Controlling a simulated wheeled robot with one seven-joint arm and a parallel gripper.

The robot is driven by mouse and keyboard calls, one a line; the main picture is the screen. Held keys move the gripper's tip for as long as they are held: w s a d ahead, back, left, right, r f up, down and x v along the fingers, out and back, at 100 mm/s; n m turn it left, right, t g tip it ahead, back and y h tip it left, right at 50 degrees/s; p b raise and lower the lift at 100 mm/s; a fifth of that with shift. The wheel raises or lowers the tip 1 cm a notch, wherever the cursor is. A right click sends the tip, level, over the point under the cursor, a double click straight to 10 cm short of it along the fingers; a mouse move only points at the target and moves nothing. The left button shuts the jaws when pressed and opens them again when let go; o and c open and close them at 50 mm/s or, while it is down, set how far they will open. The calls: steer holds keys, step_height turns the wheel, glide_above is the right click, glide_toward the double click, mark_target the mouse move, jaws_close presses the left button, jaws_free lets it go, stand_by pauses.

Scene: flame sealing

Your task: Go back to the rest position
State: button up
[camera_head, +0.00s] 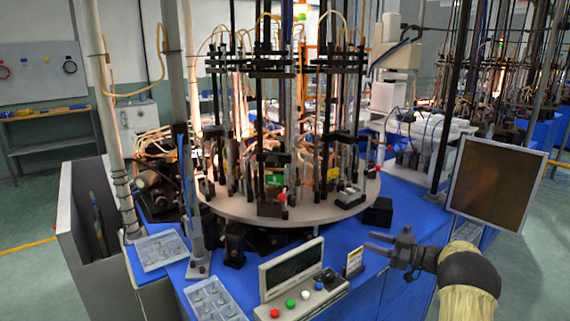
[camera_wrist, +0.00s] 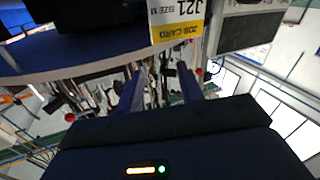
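My gripper (camera_head: 372,243) is at the right of the blue bench in the head view, with its fingers pointing left. In the wrist view its two fingers (camera_wrist: 159,92) are spread apart with nothing held between them. A yellow and white job card (camera_head: 354,262) stands on the bench just left of and below the fingertips. In the wrist view the job card (camera_wrist: 178,22) shows upside down beyond the fingers, with the readable text "JOB CARD" and "SIZE M". The card looks clear of the fingers.
A control box (camera_head: 306,297) with colored buttons and a small screen sits at the bench front. Clear trays (camera_head: 213,298) lie to its left. A round machine table (camera_head: 300,213) with many rods stands behind. A monitor (camera_head: 497,183) stands close to my arm at the right.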

steer(key=a+r+m+t+h, duration=0.4)
steer(key=r+m+t+h, duration=0.15)
steer(key=m+h, duration=0.5)
steer(key=s+a+f+m+g+h, duration=0.1)
steer(key=s+a+f+g+h, duration=0.2)
steer(key=s, duration=0.9)
steer(key=s+a+f+m+g, duration=0.1)
steer(key=s+a+f+g, duration=0.3)
steer(key=s, duration=0.9)
steer(key=s+a+f+m+g+h, duration=0.1)
steer(key=s+a+f+g+h, duration=0.15)
steer(key=s+g, duration=0.65)
step_height(320, 180, up, 17)
steer(key=s+t+p, duration=0.2)
steer(key=t+p, duration=0.1)
steer(key=p, duration=1.4)
steer(key=shift+d+y, duration=0.2)
steer(key=shift+y, duration=0.1)
steer(key=shift+s+t, duration=0.1)
steer(key=shift+t, duration=0.15)
